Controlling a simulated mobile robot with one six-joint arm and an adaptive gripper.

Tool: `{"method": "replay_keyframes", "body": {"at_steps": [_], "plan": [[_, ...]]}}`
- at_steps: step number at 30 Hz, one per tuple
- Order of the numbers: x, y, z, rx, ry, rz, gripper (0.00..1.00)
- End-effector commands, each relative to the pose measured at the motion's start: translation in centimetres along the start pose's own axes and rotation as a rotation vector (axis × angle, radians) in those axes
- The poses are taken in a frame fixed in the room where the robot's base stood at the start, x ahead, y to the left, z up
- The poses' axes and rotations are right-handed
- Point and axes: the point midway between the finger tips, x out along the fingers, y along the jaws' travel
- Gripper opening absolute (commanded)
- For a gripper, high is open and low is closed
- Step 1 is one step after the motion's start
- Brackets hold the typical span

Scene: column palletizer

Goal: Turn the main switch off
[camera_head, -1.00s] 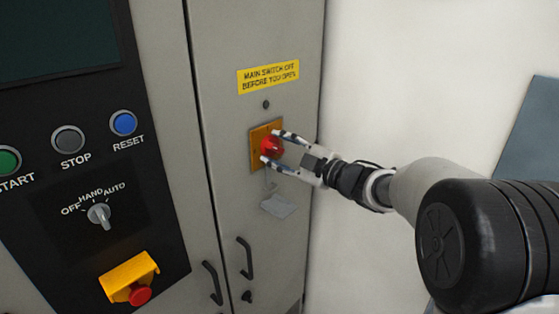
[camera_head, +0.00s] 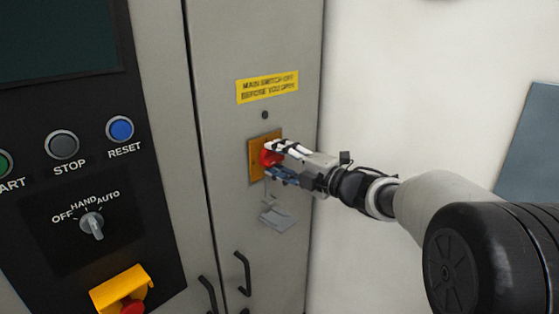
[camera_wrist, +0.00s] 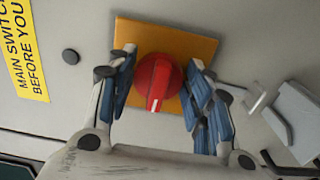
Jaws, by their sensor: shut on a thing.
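The main switch is a red rotary knob (camera_head: 268,157) on a yellow square plate (camera_head: 254,160) on the narrow grey cabinet door. In the wrist view the red knob (camera_wrist: 157,80) shows a white mark pointing toward the bottom of the picture, with the yellow plate (camera_wrist: 190,45) behind it. My gripper (camera_head: 272,160) is at the knob, one finger above and one below, shut on it. In the wrist view my gripper's fingers (camera_wrist: 160,78) stand on either side of the knob; the exact contact is hard to see. The fingers partly cover the knob in the head view.
A yellow warning label (camera_head: 267,87) sits above the switch. A grey metal tag (camera_head: 277,217) hangs below it, beside my gripper. Left is a black panel with STOP (camera_head: 62,145) and RESET (camera_head: 121,129) buttons, a selector (camera_head: 91,225) and a yellow-shrouded red button (camera_head: 122,290). Door handles (camera_head: 242,272) are below.

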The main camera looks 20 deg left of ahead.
Motion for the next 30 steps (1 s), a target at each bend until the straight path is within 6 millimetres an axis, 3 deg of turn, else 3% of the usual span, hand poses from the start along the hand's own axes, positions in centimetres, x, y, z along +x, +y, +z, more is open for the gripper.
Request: {"method": "replay_keyframes", "body": {"at_steps": [13, 14, 15, 21, 30], "plan": [[0.02, 0.11, -0.02, -0.010, 0.000, 0.002, 0.23], [0.02, 0.11, -0.01, -0.009, 0.000, 0.002, 0.48], [0.02, 0.11, -0.01, -0.009, 0.000, 0.002, 0.51], [0.02, 0.07, -0.01, -0.009, 0.000, 0.001, 0.64], [-0.01, 0.02, 0.00, -0.008, 0.000, 0.000, 0.65]]}}
